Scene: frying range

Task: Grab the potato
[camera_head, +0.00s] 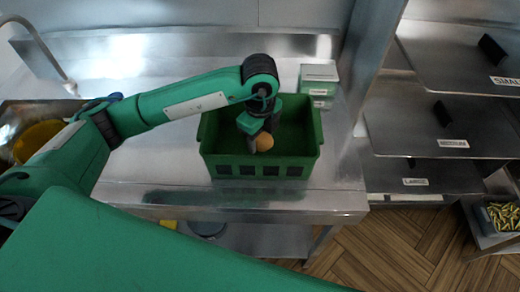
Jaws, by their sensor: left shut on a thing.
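The potato (264,142) is a small tan, rounded thing inside the green crate (262,170) on the steel counter. My left arm comes in from the left, and its gripper (258,144) points down into the crate. The left gripper is shut on the potato, and its fingers hide part of it. Whether the potato touches the crate floor cannot be told. My right gripper is not in view.
Green-and-white boxes (319,79) stand behind the crate at right. Steel shelves with labels (453,143) are at the right. A metal bin of yellowish pieces (503,216) is at the lower right. The counter (150,165) left of the crate is clear.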

